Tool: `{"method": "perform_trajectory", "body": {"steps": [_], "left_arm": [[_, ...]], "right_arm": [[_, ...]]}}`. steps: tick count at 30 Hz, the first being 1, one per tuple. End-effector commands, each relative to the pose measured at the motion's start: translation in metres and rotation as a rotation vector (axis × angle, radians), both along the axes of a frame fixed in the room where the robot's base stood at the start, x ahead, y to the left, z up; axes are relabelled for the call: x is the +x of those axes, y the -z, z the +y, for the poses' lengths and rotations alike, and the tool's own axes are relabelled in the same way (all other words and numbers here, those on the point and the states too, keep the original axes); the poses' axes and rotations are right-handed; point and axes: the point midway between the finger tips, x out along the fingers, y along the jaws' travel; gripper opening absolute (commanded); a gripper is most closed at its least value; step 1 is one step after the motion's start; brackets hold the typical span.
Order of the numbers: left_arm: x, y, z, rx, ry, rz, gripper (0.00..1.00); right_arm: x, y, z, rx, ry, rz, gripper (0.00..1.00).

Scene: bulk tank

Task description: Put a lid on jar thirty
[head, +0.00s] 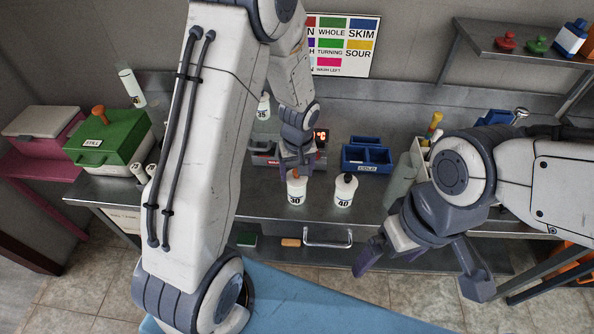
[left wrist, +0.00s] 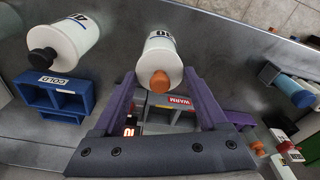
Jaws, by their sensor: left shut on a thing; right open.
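Jar thirty (head: 296,193), white with a black "30", stands upright on the steel counter; it also shows in the left wrist view (left wrist: 160,43). An orange-knobbed lid (left wrist: 160,82) is at the jar's mouth, between the fingers of my left gripper (left wrist: 158,78). My left gripper (head: 297,168) is shut on this lid from above. I cannot tell whether the lid is fully seated. My right gripper (head: 424,272) is open and empty, in front of the counter at the right.
Jar 40 (head: 345,190), with a black knob, stands close to the right. Behind are the blue COLD tray (head: 367,157) and the WARM tray (head: 262,160). A green STILL box (head: 110,143) is at left. A bare counter strip lies right of jar 40.

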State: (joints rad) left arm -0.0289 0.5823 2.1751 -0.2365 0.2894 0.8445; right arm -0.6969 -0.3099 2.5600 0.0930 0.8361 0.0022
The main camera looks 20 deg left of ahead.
Motion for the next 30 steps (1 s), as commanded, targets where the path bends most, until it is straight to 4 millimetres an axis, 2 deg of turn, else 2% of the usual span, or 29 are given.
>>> {"method": "perform_trajectory", "body": {"steps": [12, 13, 14, 15, 23, 26, 30], "left_arm": [[0.0, 0.004, 0.0, 0.0, 0.0, 0.0, 0.23], [0.0, 0.004, 0.0, 0.0, 0.0, 0.0, 0.83], [0.0, 0.004, 0.0, 0.0, 0.0, 0.0, 0.94], [0.0, 0.004, 0.0, 0.0, 0.0, 0.0, 1.0], [0.0, 0.003, 0.0, 0.001, 0.0, -0.001, 1.0], [0.0, -0.006, -0.001, 0.001, 0.0, -0.004, 1.0], [-0.002, -0.03, -0.002, 0.001, 0.0, -0.008, 1.0]], "right_arm": [[0.0, 0.004, 0.0, 0.0, -0.001, 0.0, 1.0], [0.0, 0.004, 0.0, 0.0, 0.0, 0.0, 1.0], [0.0, 0.004, 0.0, 0.0, -0.001, 0.0, 1.0], [0.0, 0.004, 0.0, 0.0, -0.001, 0.0, 1.0], [0.0, 0.005, 0.0, 0.0, 0.0, 0.0, 1.0], [0.0, 0.006, 0.0, 0.0, 0.0, 0.0, 1.0], [0.0, 0.009, 0.0, 0.0, -0.001, 0.0, 1.0]]}}
